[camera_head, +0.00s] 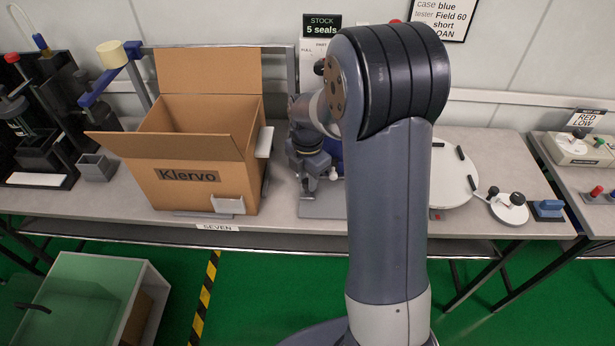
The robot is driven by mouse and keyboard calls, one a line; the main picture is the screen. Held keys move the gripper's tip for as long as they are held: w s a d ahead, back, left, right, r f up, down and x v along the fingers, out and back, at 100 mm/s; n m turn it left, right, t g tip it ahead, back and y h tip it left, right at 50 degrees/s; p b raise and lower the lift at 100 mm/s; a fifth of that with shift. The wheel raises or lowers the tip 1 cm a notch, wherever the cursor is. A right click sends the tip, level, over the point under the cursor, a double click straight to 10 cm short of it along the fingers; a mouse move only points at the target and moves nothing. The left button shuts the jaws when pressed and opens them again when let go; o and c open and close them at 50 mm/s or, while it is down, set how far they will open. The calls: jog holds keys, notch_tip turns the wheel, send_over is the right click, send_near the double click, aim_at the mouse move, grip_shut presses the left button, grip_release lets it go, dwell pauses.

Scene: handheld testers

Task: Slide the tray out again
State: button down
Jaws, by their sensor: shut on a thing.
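A flat grey tray (322,207) lies on the bench to the right of the cardboard box, with its front edge near the bench's front edge. My gripper (311,186) points down over the back of the tray. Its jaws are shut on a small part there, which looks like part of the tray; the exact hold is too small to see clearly. A blue body (334,152) stands just behind my gripper, mostly hidden by my arm. My arm also hides the tray's right side.
An open cardboard box (185,188) marked Klervo stands left of my gripper. A white round plate (449,178) and a small dial tester (509,209) lie to the right. Dark fixtures (40,150) crowd the far left. A green-topped bin (80,300) stands on the floor.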

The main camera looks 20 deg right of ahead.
jog(key=s+a, duration=0.3)
jog(key=s, duration=0.8)
jog(key=shift+s+a+b, duration=0.3)
jog(key=shift+s+a, duration=0.1)
jog(key=c, duration=1.2)
grip_release()
jog(key=shift+o, duration=0.2)
jog(key=shift+r, duration=0.1)
notch_tip(320, 180, up, 11)
jog(key=p, duration=0.1)
jog(key=shift+f, duration=0.2)
